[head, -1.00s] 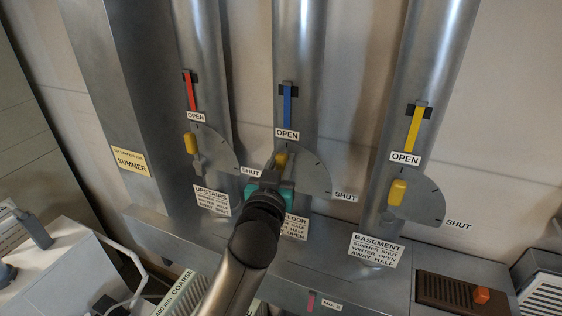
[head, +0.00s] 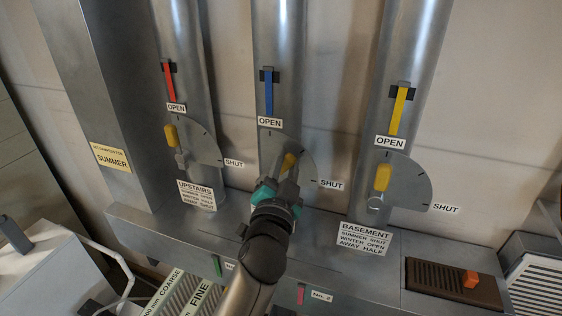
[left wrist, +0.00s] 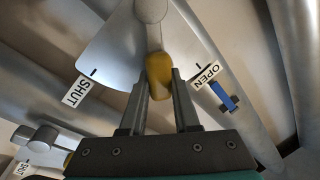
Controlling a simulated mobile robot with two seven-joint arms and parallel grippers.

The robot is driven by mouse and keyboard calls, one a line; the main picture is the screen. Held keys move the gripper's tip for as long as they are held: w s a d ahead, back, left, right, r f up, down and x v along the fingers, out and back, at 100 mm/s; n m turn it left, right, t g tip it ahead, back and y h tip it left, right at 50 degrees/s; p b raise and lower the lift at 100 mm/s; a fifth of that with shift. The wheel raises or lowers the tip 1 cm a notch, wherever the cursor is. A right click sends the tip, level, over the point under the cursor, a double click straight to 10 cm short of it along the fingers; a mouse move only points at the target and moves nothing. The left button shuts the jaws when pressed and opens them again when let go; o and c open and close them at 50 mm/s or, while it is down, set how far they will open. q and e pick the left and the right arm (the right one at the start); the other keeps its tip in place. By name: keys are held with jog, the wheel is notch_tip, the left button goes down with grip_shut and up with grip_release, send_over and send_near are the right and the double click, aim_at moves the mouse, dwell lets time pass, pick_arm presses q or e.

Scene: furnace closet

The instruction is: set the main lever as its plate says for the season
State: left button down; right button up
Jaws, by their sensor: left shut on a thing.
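The main lever's yellow knob (head: 288,162) is on the middle duct, on a grey quadrant (head: 300,158) between its OPEN label (head: 270,121) and SHUT label (head: 331,184). It stands roughly midway between the two end marks. My left gripper (head: 285,172) is shut on this knob; the left wrist view shows the knob (left wrist: 159,72) between the fingers. My gripper and arm hide the middle duct's plate. A yellow season card (head: 111,158) on the left duct reads SUMMER. My right gripper is not in view.
The upstairs lever (head: 171,135) on the left and the basement lever (head: 382,178) on the right both stand near OPEN. Their plates hang below. A brown grille (head: 440,286) with an orange knob is at lower right; filters (head: 190,295) are below.

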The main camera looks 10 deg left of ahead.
pick_arm(q)
jog(key=shift+d+f+m, duration=0.15)
jog(key=shift+d+m, duration=0.15)
jog(key=shift+m, duration=0.4)
jog(key=c, duration=0.7)
grip_release()
jog(key=shift+o, duration=0.2)
jog(key=shift+f, duration=0.1)
